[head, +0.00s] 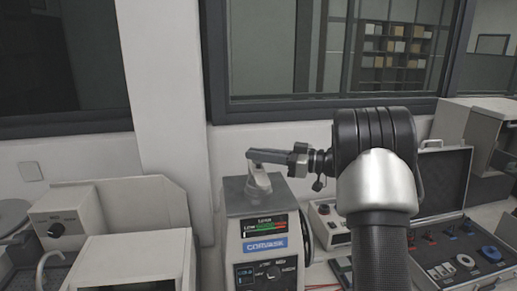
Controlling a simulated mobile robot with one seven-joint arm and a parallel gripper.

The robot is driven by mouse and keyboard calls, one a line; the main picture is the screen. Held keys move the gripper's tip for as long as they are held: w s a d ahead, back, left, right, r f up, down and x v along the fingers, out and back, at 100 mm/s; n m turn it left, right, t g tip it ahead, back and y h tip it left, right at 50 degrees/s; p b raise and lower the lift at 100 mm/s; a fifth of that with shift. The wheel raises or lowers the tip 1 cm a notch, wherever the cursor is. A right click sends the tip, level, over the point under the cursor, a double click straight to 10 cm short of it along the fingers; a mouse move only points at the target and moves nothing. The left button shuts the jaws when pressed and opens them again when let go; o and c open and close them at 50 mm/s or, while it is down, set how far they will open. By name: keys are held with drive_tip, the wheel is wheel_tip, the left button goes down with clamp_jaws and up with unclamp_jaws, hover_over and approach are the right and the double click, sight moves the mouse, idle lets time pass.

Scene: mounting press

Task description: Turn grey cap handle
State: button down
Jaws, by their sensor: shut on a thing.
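The mounting press (252,221) is a grey box-shaped machine in the middle of the head view, with a low/high bar display, a blue label and a dark control panel with a knob. The grey cap handle (258,184) stands on its top. My gripper (256,158) reaches in from the right, roughly level, and its fingers are shut on the upper part of the handle. The fingers partly hide the handle's top, so its exact turn angle is hard to tell.
An open black case (436,190) with coloured parts stands at the right. A small white control box (325,222) is just right of the press. A wall and windows are close behind.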

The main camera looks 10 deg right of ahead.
drive_tip(key=shift+n+g+y+p, duration=0.35)
drive_tip(key=shift+n+g+y, duration=0.2)
drive_tip(key=shift+n+g, duration=0.9)
drive_tip(key=shift+n+g+y+p, duration=0.3)
drive_tip(key=shift+n+g+y, duration=0.4)
drive_tip(key=shift+g, duration=1.35)
drive_tip(key=shift+r+n+g, duration=0.1)
drive_tip(key=shift+n+g, duration=0.2)
drive_tip(key=shift+n, duration=0.05)
drive_tip(key=c, duration=1.8)
unclamp_jaws()
drive_tip(key=shift+a, duration=0.1)
drive_tip(key=shift+c, duration=0.2)
